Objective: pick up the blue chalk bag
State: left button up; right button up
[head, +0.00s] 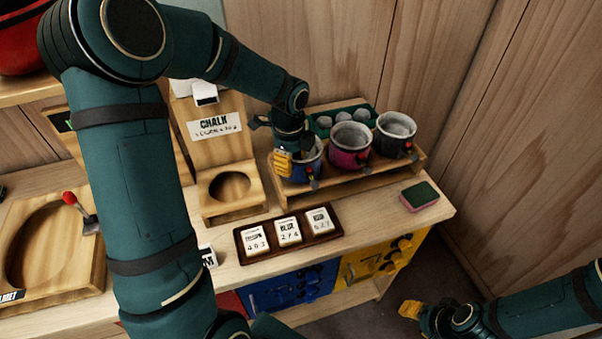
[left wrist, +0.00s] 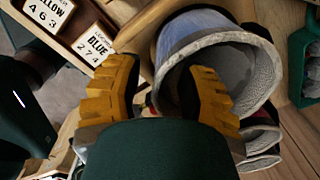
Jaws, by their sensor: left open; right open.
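The blue chalk bag (head: 312,163) stands leftmost in a wooden rack, partly hidden by my left gripper (head: 286,160). In the left wrist view the bag (left wrist: 185,38) shows its blue side and pale rim, between and beyond the yellow fingers of the left gripper (left wrist: 160,92). That gripper is open. One finger is outside the bag's wall; the other overlaps its mouth, and I cannot tell whether it touches. My right gripper (head: 422,312) is open at the lower right, low beside the bench and far from the bag.
A magenta bag (head: 349,158) and a dark grey bag (head: 393,147) stand right of it in the rack (head: 340,180). A green tray (head: 322,130) of chalk balls is behind. A dark tray (head: 255,255) of number tags and a sponge (head: 420,195) lie in front.

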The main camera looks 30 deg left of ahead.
pick_arm(q)
jog(key=shift+f, duration=0.2)
grip_shut()
dwell(0.3)
